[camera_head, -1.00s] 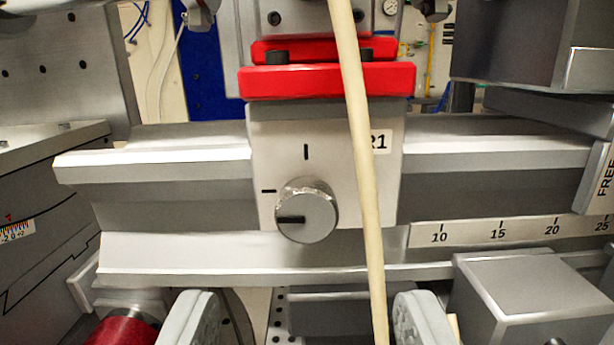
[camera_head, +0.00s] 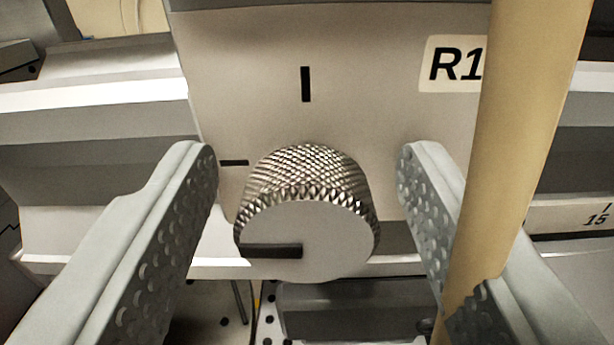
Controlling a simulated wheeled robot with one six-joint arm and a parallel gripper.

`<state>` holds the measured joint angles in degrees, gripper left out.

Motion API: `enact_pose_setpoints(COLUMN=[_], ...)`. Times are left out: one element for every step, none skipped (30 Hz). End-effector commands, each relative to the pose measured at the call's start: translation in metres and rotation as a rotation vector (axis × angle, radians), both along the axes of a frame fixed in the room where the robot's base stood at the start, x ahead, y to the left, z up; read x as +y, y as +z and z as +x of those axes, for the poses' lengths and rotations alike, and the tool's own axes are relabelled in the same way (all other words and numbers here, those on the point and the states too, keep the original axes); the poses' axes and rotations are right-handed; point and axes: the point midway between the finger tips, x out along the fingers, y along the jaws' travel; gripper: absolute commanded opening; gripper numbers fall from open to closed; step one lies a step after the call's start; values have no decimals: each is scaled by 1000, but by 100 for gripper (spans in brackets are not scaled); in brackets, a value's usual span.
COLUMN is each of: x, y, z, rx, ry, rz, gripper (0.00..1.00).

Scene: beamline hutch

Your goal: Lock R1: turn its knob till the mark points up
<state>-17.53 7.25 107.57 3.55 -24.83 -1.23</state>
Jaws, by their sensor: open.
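The knob (camera_head: 310,225) of R1 is a round metal knob with a knurled side, low on the pale carrier block (camera_head: 380,60). The black mark (camera_head: 271,251) on its face points left. On the block, one black line (camera_head: 305,84) stands above the knob and another (camera_head: 234,163) lies to its upper left. The R1 label (camera_head: 455,64) is at upper right, partly covered. My gripper (camera_head: 308,165) is open, with one finger on each side of the knob. Gaps show between the knob and both fingers.
A beige hose or cable (camera_head: 520,130) runs down the right side in front of the block and passes at my right finger; whether it touches is unclear. A metal rail (camera_head: 90,100) extends behind the block to both sides, with a scale (camera_head: 590,215) at right.

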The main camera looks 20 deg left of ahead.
Motion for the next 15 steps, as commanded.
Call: enact_pose_setpoints(x=[0, 0, 0, 0, 0, 0, 0, 0, 0, 0, 0, 0, 0, 0, 0], y=[0, 0, 0, 0, 0, 0, 0, 0, 0, 0, 0, 0, 0, 0, 0], z=[0, 0, 0, 0, 0, 0, 0, 0, 0, 0, 0, 0, 0, 0, 0], rx=[0, 0, 0, 0, 0, 0, 0, 0, 0, 0, 0, 0, 1, 1, 2], ry=[0, 0, 0, 0, 0, 0, 0, 0, 0, 0, 0, 0, 0, 0, 0], rz=[0, 0, 0, 0, 0, 0, 0, 0, 0, 0, 0, 1, 3, 5, 9], gripper=[53, 53, 45, 39, 33, 25, 20, 14, 8, 8, 8, 8, 8, 8, 8])
